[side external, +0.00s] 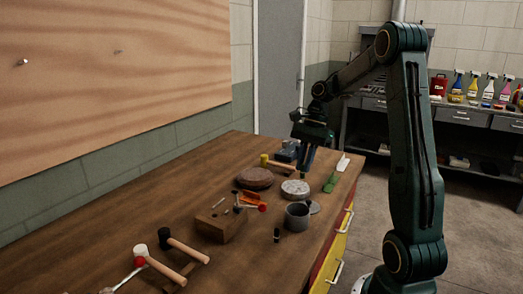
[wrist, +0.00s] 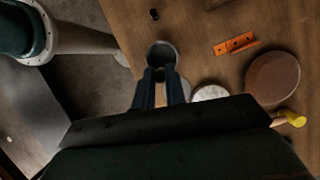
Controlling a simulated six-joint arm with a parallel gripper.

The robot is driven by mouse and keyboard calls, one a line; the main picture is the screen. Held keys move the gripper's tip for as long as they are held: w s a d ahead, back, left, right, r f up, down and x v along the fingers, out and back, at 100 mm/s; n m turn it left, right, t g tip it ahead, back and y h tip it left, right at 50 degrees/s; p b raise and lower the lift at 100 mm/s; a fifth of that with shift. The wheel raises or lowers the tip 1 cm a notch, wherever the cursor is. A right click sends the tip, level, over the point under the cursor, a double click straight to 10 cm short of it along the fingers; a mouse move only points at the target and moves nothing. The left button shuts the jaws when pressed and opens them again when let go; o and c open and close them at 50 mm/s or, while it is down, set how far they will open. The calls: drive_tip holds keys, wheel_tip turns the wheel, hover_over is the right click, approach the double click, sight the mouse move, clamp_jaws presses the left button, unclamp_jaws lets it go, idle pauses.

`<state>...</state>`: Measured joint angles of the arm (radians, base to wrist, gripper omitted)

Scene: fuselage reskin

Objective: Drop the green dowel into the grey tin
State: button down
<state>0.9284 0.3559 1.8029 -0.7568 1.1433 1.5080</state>
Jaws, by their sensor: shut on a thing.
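The grey tin (side external: 297,216) stands open and upright near the right edge of the bench; it also shows in the wrist view (wrist: 162,52), just beyond my fingertips. My gripper (side external: 305,172) points down above the bench, behind the tin in the side view, over the area by a round pale-topped tin. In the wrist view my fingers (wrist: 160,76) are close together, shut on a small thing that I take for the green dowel. It is mostly hidden between the fingers, and its colour is hard to tell.
A wooden block (side external: 220,222), a brown round lid (side external: 255,178), a pale-topped round tin (side external: 295,189) and an orange piece (wrist: 236,44) lie around the grey tin. A small black cylinder (side external: 277,235) stands in front. Hammers (side external: 184,249) lie at the near end.

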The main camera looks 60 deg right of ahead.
sight(303, 177)
drive_tip(key=shift+f, duration=2.65)
drive_tip(key=shift+f, duration=2.95)
drive_tip(key=c, duration=1.4)
unclamp_jaws()
drive_tip(key=shift+o, duration=0.2)
drive_tip(key=shift+r, duration=0.1)
drive_tip(key=v, duration=1.3)
drive_tip(key=shift+d+r, duration=0.15)
drive_tip(key=shift+r, duration=0.1)
